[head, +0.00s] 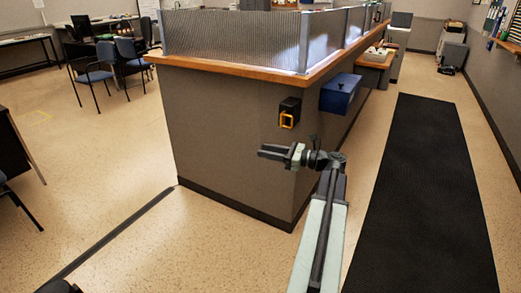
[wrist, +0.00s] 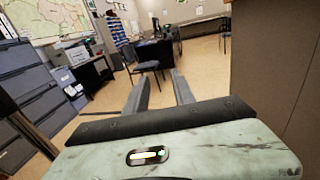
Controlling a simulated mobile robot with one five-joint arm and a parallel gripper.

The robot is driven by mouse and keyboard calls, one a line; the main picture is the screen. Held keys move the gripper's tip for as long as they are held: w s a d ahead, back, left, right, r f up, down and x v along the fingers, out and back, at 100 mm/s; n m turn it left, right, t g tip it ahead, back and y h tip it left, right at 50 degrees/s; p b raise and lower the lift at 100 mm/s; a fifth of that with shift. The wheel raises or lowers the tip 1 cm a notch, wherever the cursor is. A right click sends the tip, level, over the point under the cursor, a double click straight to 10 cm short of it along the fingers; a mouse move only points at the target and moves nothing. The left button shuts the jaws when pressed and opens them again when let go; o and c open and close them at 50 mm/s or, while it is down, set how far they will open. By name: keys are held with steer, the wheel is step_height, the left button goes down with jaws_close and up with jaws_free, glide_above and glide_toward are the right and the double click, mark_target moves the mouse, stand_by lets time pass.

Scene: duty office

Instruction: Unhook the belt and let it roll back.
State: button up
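No stretched belt strip shows in either view. My gripper (head: 264,152) is in front of the counter wall, below and left of the black box and apart from it, pointing left. In the wrist view my gripper (wrist: 158,86) has its two fingers apart with nothing between them. The wrist view does not show the black box or the yellow loop.
A blue box (head: 340,94) hangs on the counter's right side. The counter (head: 225,130) stands close to my arm. A black floor mat (head: 425,180) runs along the right aisle. Grey cabinets (wrist: 40,95) show in the wrist view.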

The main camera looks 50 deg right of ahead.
steer(key=shift+x, duration=1.25)
jaws_close()
steer(key=shift+s, duration=0.1)
jaws_free()
steer(key=v, duration=0.7)
steer(key=shift+s+d, duration=0.15)
steer(key=shift+s, duration=0.2)
